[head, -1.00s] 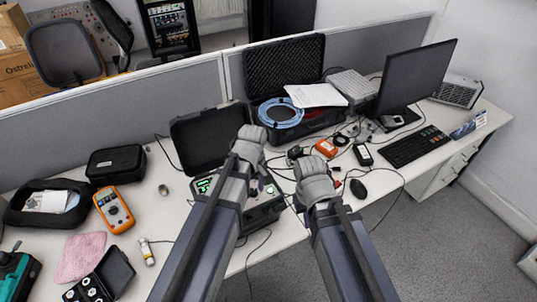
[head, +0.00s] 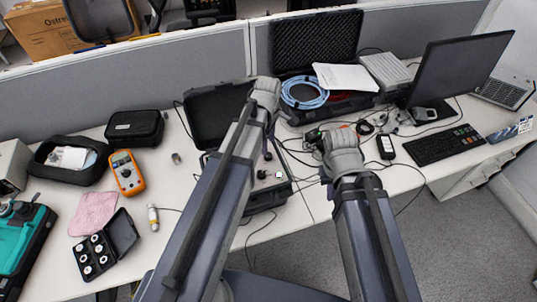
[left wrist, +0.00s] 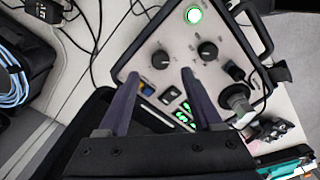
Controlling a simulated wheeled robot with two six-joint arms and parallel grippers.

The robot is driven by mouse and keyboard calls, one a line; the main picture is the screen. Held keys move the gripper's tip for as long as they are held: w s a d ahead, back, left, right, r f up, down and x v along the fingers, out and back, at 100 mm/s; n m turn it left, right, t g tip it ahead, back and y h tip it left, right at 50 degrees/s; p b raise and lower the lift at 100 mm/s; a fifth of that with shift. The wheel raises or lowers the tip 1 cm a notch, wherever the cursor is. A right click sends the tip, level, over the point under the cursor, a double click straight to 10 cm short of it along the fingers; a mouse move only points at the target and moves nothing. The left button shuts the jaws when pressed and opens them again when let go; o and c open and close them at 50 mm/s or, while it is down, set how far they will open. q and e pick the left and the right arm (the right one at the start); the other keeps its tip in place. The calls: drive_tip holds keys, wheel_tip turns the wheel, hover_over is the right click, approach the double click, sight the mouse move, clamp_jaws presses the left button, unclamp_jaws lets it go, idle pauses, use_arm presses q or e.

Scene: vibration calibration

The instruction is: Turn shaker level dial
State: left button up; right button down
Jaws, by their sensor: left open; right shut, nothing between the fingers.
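The shaker unit (head: 270,193) is an open black case with a light panel, partly hidden behind my left arm in the head view. In the left wrist view its panel (left wrist: 180,40) carries two black dials, one at left (left wrist: 160,60) and one at right (left wrist: 207,50), a lit green button (left wrist: 193,15) and green displays. I cannot read which dial is the level dial. My left gripper (left wrist: 158,80) is open and empty, its fingertips over the panel just short of the dials. My right gripper (head: 342,150) is shut and empty right of the unit, fingers mostly hidden.
The case lid (head: 212,115) stands up behind the unit. Right of it are a case with blue cable (head: 303,93), a monitor (head: 462,65) and a keyboard (head: 445,144). An orange multimeter (head: 127,173) and pink cloth (head: 94,213) lie left. Loose cables run around the unit.

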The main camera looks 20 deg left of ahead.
sight(268, 155)
use_arm(q)
wheel_tip(268, 155, down, 6)
drive_tip(key=b, duration=0.5)
drive_tip(key=shift+r, duration=0.1)
clamp_jaws()
